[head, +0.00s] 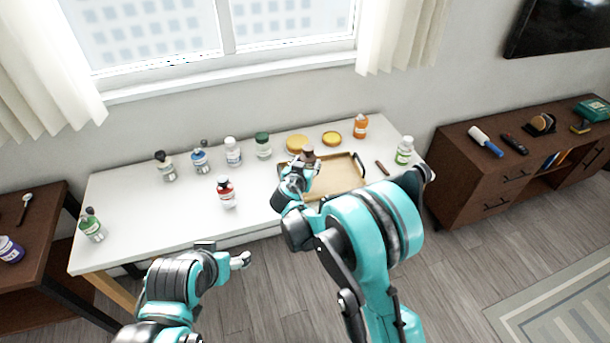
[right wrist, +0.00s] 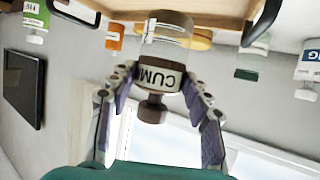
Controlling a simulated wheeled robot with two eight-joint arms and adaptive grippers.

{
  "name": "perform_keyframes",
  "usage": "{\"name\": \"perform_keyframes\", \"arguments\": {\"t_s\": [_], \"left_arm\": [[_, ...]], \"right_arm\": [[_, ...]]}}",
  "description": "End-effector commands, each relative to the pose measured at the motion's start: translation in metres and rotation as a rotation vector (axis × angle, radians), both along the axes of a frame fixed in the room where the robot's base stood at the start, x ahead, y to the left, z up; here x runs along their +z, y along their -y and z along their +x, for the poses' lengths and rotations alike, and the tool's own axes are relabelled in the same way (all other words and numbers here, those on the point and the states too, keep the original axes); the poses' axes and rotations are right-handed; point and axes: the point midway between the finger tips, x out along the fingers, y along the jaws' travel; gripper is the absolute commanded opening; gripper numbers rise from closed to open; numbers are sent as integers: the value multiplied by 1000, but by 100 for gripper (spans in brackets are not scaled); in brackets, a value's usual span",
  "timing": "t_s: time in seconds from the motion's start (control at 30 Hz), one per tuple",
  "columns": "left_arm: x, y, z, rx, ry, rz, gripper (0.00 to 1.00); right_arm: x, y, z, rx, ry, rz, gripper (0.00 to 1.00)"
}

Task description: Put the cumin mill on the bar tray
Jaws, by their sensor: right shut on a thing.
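The cumin mill (right wrist: 166,58), a clear jar with a dark brown knob and a white label reading "CUMI", is between the fingers of my right gripper (right wrist: 155,92). In the head view the mill (head: 308,153) shows as a brown top at the left part of the bar tray. My right gripper (head: 303,170) is shut on it. The bar tray (head: 342,174) is tan with dark handles, and its edge shows in the right wrist view (right wrist: 205,12). I cannot tell whether the mill touches the tray. My left gripper (head: 240,260) is off the table's front edge; its jaws are unclear.
Round yellow lids (head: 297,144), an orange bottle (head: 360,126) and a green-labelled bottle (head: 404,151) stand around the tray. Several bottles line the table's back left, with a red-labelled one (head: 226,192) nearer the front. The tray's middle and right are bare.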

Motion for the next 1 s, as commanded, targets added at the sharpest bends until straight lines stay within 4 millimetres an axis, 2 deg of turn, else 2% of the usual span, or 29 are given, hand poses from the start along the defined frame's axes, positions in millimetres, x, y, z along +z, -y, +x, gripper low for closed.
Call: {"name": "perform_keyframes", "arguments": {"t_s": [0.03,0.2,0.33,0.53,0.93,0.97,1.0], "left_arm": [[-5,0,0,0,0,0,73],[-8,0,0,0,0,0,73],[-12,0,0,0,0,0,73],[-26,0,0,0,0,0,73],[-30,0,0,0,0,0,73],[-28,0,0,0,0,0,73],[-28,0,0,0,0,0,73]], "right_arm": [[-7,-4,8,0,0,0,11],[-14,-11,21,1,0,0,11],[-24,-11,22,0,0,0,11],[-54,-11,22,1,0,-1,11],[-59,-11,21,0,0,-1,11],[-58,-11,21,0,0,0,56],[-57,-11,21,0,0,0,67]]}}
